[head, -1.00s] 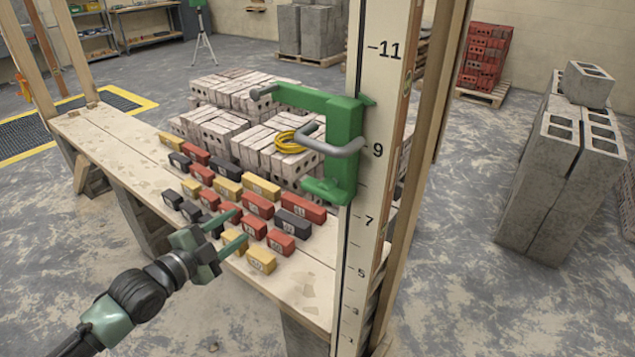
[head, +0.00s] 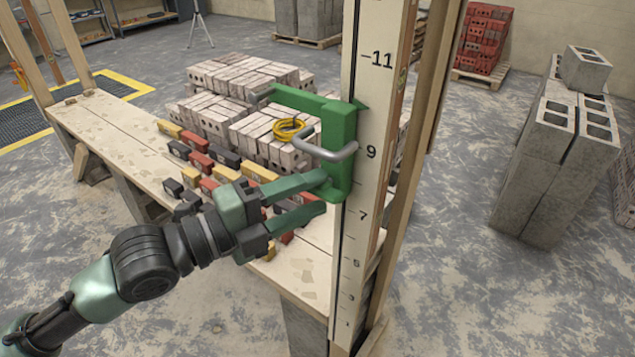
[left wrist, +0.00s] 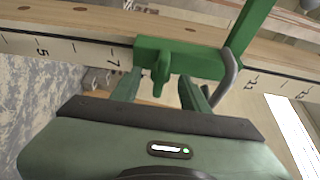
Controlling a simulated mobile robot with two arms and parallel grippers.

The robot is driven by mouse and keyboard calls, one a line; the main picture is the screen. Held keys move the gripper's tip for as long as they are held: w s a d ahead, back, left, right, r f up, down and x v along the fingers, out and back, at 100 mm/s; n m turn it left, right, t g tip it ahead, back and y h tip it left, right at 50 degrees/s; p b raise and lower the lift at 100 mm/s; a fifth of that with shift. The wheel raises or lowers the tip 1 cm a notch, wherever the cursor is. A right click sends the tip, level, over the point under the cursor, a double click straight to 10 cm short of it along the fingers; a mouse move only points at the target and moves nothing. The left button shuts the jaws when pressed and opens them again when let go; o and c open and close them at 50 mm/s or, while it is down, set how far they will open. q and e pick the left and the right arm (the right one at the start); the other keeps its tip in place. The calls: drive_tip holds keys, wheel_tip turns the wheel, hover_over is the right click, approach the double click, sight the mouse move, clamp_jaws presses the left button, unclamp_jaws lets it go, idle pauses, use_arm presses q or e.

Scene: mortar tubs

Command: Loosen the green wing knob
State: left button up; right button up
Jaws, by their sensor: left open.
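The green clamp body (head: 338,135) sits on the numbered pole (head: 367,100), with a bent grey handle (head: 330,153) on its side. The green wing knob (left wrist: 161,72) shows in the left wrist view, on the clamp near the 7 mark. My left gripper (head: 323,193) is open at the lower end of the clamp. In the left wrist view its fingers (left wrist: 160,90) lie on either side of the knob, apart from it. In the head view the fingers hide the knob. My right gripper is not in view.
A plank bench (head: 110,135) carries rows of small coloured blocks (head: 190,155) below and behind my left arm. A yellow coil (head: 289,129) and brick stacks (head: 243,80) are behind the clamp. Concrete blocks (head: 540,155) stand on the right, with open floor between them and the pole.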

use_arm(q)
drive_tip(key=shift+x, duration=0.8)
clamp_jaws()
